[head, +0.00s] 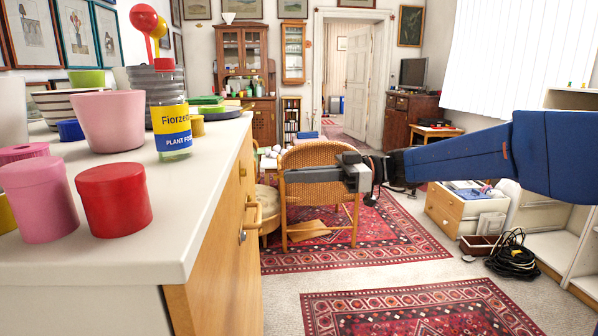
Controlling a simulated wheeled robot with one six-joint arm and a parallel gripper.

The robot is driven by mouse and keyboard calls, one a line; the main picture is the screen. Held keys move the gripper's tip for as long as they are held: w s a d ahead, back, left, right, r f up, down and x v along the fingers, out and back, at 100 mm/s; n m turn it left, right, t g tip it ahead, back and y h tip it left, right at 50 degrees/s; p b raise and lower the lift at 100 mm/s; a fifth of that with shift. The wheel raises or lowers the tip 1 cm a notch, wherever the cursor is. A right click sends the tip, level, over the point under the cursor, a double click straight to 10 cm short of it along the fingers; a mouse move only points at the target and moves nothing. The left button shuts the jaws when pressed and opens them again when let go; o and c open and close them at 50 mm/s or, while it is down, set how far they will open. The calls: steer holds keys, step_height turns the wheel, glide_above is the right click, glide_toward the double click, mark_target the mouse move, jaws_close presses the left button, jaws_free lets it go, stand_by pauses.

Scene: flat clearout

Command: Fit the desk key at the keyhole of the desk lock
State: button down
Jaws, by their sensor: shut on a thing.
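My gripper (288,176) reaches in from the right, level, with its fingers pointing left toward the wooden front of the white-topped cabinet. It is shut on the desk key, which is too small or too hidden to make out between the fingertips. A gap shows between the fingertips and the cabinet front. A small silvery round fitting (243,237), which looks like the desk lock, sits on that front, lower and to the left of the fingertips. Its keyhole cannot be made out at this steep angle.
A wooden handle (254,214) sticks out from the cabinet front near the fitting. The white top (150,215) carries a red tub (114,200), pink pots and a plant-food bottle (170,115). A wicker chair (325,205) stands behind my gripper. Black cable (512,257) lies at right.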

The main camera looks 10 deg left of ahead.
steer(key=shift+w+r, duration=0.2)
steer(key=shift+r, duration=0.3)
steer(key=shift+x, duration=2.45)
steer(key=shift+x, duration=1)
steer(key=c, duration=1.9)
jaws_free()
steer(key=shift+r, duration=0.1)
steer(key=shift+o, duration=0.2)
steer(key=v, duration=1.7)
steer(key=shift+d+f, duration=0.2)
steer(key=shift+f, duration=0.1)
